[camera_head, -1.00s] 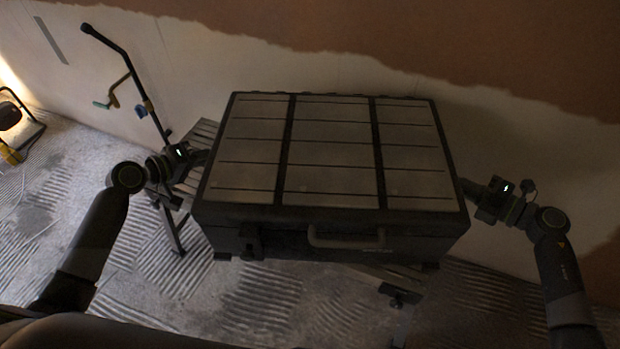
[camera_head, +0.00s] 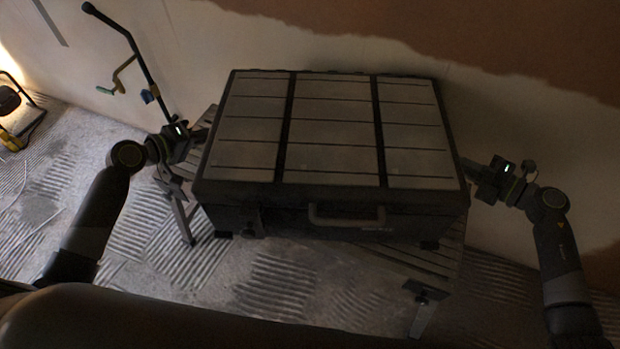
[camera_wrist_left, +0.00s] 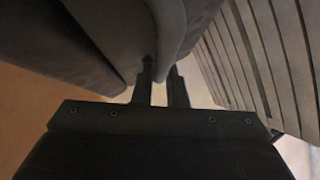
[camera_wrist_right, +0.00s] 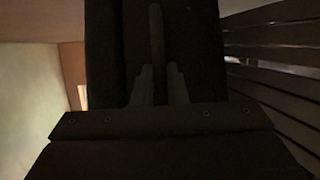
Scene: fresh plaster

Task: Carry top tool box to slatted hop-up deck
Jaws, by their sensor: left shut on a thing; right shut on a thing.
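The tool box (camera_head: 333,150) is a large dark case with a pale panelled lid and a front handle. It is level between my two grippers, over the slatted hop-up deck (camera_head: 410,262). The deck's slats show to its left and below its front right; whether the box touches them I cannot tell. My left gripper (camera_head: 203,137) is shut on the box's left side; its fingers (camera_wrist_left: 160,85) close on a dark edge in the left wrist view. My right gripper (camera_head: 468,174) is shut on the right side; its fingers (camera_wrist_right: 157,85) straddle a thin ridge in the right wrist view.
A plastered wall (camera_head: 330,50) stands close behind the deck. A dark pole with a crank handle (camera_head: 128,62) leans at the left. A black and yellow item (camera_head: 14,125) lies at the far left. The ridged floor (camera_head: 60,190) at the left is mostly clear.

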